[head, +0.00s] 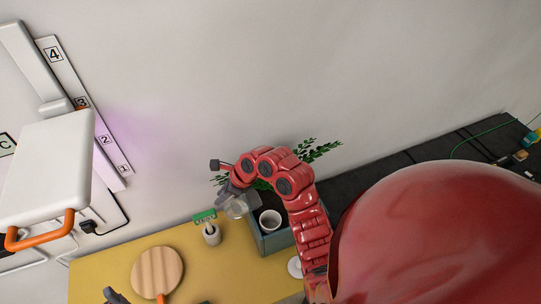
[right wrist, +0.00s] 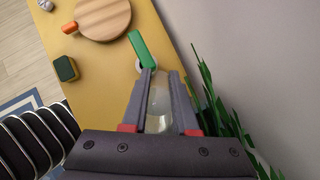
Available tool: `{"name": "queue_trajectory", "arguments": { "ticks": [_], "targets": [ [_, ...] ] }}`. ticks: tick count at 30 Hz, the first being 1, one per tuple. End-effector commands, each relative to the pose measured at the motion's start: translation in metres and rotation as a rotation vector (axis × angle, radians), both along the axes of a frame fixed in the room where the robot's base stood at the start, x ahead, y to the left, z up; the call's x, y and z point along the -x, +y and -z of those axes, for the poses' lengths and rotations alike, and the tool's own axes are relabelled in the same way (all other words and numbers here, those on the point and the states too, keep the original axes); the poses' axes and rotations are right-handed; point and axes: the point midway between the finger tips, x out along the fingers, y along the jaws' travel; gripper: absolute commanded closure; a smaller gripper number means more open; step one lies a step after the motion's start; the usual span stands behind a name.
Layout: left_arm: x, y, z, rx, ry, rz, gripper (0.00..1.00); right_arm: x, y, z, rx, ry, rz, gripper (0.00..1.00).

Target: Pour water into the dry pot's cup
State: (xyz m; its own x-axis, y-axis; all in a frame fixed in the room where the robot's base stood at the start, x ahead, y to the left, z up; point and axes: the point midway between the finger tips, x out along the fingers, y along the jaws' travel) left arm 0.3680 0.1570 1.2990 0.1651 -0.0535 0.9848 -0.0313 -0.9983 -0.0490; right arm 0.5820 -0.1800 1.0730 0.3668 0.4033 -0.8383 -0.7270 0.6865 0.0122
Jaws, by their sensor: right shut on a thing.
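My right gripper (head: 230,198) is shut on a clear vessel (head: 239,208), held above the yellow table. In the right wrist view the vessel (right wrist: 158,105) sits between the two grey fingers; I cannot tell its water level. Beside it, a white cup (head: 270,220) stands in a dark teal planter box (head: 273,242), to the right of the vessel. A small white holder (head: 212,236) with a green tag (head: 204,216) stands just below and left of the vessel; the tag also shows past the fingertips (right wrist: 141,48). A dark grey tip at the lower left edge may be my left gripper (head: 115,296).
Green leaves (head: 320,150) rise behind my right arm and close beside the gripper (right wrist: 213,95). A round wooden board (head: 157,272) lies on the yellow table (head: 95,270). A white lamp-like panel (head: 50,165) with an orange handle is at the left.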

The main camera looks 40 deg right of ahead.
Motion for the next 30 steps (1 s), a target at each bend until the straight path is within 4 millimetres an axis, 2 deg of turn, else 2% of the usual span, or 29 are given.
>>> {"name": "queue_trajectory", "arguments": {
  "ticks": [1, 4, 15, 30],
  "targets": [
    [0.0, 0.0, 0.0, 0.0, 0.0, 0.0, 0.01, -0.006, 0.005, -0.011, 0.02, 0.007, -0.004, 1.0],
    [0.0, 0.0, 0.0, 0.0, 0.0, 0.0, 0.01, -0.011, 0.01, -0.023, 0.068, 0.054, -0.003, 1.0],
    [0.0, 0.0, 0.001, 0.0, 0.0, 0.0, 0.01, -0.021, 0.022, -0.025, 0.182, 0.159, -0.004, 1.0],
    [0.0, 0.0, 0.002, 0.0, 0.0, 0.0, 0.01, -0.034, 0.037, -0.009, 0.331, 0.301, -0.007, 1.0]
  ]
}}
